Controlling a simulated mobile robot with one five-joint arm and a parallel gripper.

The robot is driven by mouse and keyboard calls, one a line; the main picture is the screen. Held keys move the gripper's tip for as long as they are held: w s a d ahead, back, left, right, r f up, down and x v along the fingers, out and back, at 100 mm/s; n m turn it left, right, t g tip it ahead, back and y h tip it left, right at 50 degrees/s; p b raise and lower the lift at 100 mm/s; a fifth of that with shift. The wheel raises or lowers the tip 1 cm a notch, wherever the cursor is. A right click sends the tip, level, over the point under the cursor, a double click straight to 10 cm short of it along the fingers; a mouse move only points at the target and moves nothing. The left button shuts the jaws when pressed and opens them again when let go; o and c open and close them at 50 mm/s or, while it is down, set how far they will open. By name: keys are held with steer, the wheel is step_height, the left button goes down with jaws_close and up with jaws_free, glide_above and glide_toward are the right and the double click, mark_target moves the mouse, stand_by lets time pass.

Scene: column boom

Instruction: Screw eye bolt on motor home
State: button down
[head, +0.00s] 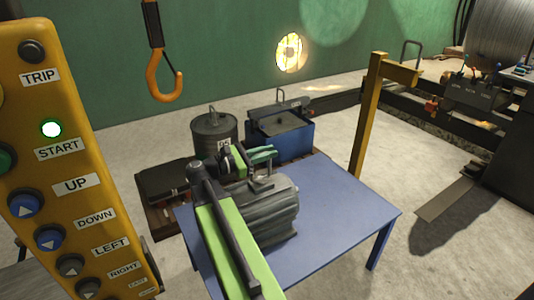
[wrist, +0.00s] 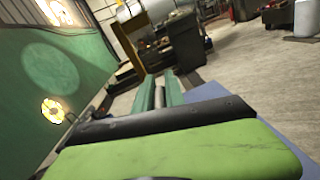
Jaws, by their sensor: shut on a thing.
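The grey ribbed motor (head: 272,218) sits on the blue table (head: 345,205), partly hidden behind my green arm. My gripper (head: 263,154), with green fingers, is just above the top of the motor at its far side. In the wrist view, my gripper (wrist: 160,92) is shut on a small dark metal piece between its fingers, which I take to be the eye bolt (wrist: 160,97). Its ring and thread cannot be made out. Whether it touches the motor cannot be told.
An orange crane hook (head: 163,82) hangs at upper left. A yellow pendant (head: 75,180) with buttons fills the left side. Behind the table stand a grey cylindrical weight (head: 213,133) and a blue box (head: 284,140). A yellow post (head: 368,115) rises behind the table. The table's right part is clear.

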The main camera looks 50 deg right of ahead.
steer(key=m+g+y, duration=0.2)
steer(key=m+g, duration=0.1)
steer(key=g, duration=0.1)
steer(key=shift+w+d+r, duration=0.1)
steer(key=shift+s+a+m+g+y, duration=0.15)
steer(key=shift+s+m+g+y, duration=0.05)
steer(key=shift+m+g+y, duration=0.45)
steer(key=shift+s+a+m+g+y, duration=0.1)
steer(key=shift+s+m+g+y, duration=0.1)
steer(key=shift+m+g+y, duration=0.45)
steer(key=c, duration=1.5)
jaws_free()
steer(key=shift+s, duration=0.1)
steer(key=shift+o, duration=0.2)
steer(key=s+d+r+p, duration=0.3)
steer(key=s+r+p, duration=0.7)
steer(key=s+p, duration=0.1)
steer(key=shift+s+r, duration=0.15)
steer(key=shift+r, duration=0.25)
